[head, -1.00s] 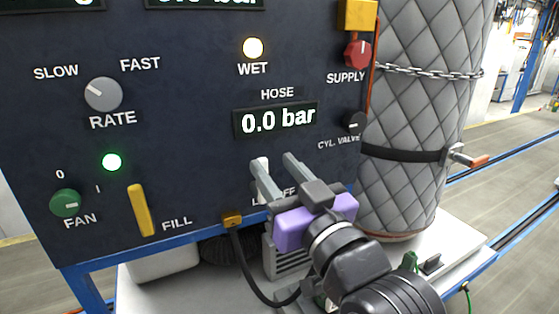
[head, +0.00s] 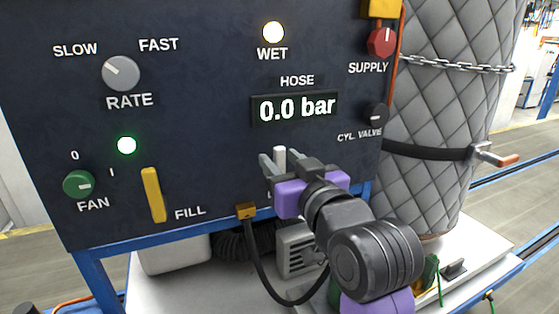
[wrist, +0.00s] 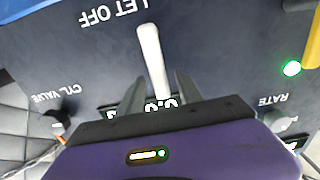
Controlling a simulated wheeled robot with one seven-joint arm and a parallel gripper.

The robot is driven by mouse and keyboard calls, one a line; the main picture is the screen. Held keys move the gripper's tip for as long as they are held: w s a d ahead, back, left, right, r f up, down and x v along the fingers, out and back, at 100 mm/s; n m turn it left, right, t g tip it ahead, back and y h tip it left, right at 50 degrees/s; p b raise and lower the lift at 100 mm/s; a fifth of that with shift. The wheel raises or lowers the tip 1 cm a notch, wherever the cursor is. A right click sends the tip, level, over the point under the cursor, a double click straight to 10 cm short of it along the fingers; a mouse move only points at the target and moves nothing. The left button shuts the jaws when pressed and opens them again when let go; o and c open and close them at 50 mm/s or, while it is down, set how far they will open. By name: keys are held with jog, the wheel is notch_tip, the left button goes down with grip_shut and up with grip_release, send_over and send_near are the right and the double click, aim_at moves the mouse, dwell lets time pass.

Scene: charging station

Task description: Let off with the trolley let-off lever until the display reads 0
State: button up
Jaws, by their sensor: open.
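The white let-off lever (head: 280,155) stands upright on the dark panel; it also shows in the wrist view (wrist: 151,50) below the LET OFF label. My gripper (head: 281,164) is open, with one finger on each side of the lever. In the wrist view the fingers (wrist: 159,82) straddle the lever's end, with visible gaps. I cannot tell any contact. The hose display (head: 295,106) reads 0.0 bar. The LET OFF label is hidden behind my gripper in the head view.
The yellow fill lever (head: 153,195), fan knob (head: 79,184) and rate knob (head: 121,73) are to the left. The cylinder valve knob (head: 376,114) and red supply knob (head: 381,42) are to the right, beside a strapped, quilted cylinder (head: 440,110). A black hose (head: 262,270) hangs below.

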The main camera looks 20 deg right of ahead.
jog(key=shift+w, duration=0.6)
grip_shut()
dwell(1.1)
